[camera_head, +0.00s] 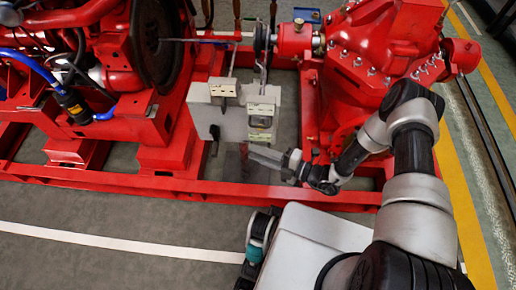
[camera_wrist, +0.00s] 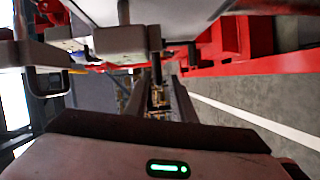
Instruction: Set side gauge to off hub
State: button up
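A light grey control box (camera_head: 232,122) stands on the red frame in the middle of the head view. Two small cream units with labels, a left one (camera_head: 222,88) and a right one (camera_head: 262,112), sit on it. A dark handle-like part (camera_head: 214,133) is on its lower front. I cannot tell which part is the side gauge or its hub, or how it is set. My gripper (camera_head: 256,152) is just below and right of the box, pointing left. In the wrist view its two dark fingers (camera_wrist: 158,98) stand apart with nothing clearly held between them. Grey box-like parts (camera_wrist: 125,40) are close above them.
A red engine (camera_head: 100,60) is at the left and a red pump (camera_head: 375,60) at the right. The red base rail (camera_head: 120,180) runs below the box. The floor with a white line (camera_head: 110,242) in front is clear at the left.

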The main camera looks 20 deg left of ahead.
jog(key=shift+w+r, duration=0.1)
jog(key=shift+w, duration=0.05)
jog(key=d, duration=0.5)
jog(key=s+d+r+p, duration=0.1)
jog(key=d, duration=1.1)
jog(key=shift+s+d+r+p, duration=0.15)
jog(key=shift+s+r+p, duration=0.1)
jog(key=shift+p, duration=0.1)
